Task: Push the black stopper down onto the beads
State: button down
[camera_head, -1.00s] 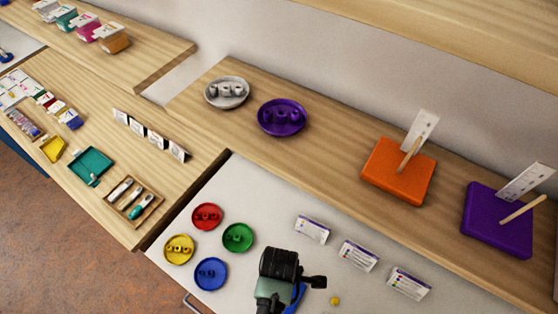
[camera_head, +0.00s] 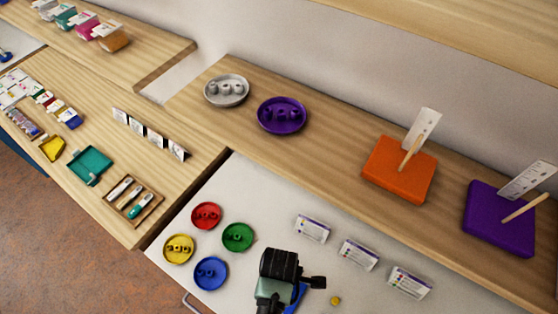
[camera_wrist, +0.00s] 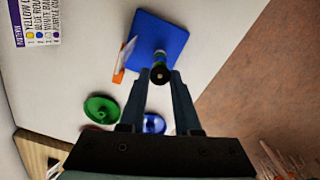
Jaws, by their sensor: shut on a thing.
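My gripper (camera_wrist: 160,82) is shut on the black stopper (camera_wrist: 159,73), seen end-on between the fingertips in the wrist view. The stopper is over the blue board (camera_wrist: 172,33). Something green and yellowish, likely beads, shows just past the stopper. How far the stopper is from the beads cannot be told from this angle. In the head view my wrist hides the fingertips, the stopper and most of the blue board (camera_head: 298,296).
Red (camera_head: 206,215), green (camera_head: 238,236), yellow (camera_head: 179,249) and blue (camera_head: 211,273) bead dishes stand to the left.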

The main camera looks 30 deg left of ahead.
jog(key=c, duration=0.5)
grip_release()
jog(key=shift+c, duration=0.2)
notch_tip(320, 180, up, 13)
jog(key=b, duration=0.2)
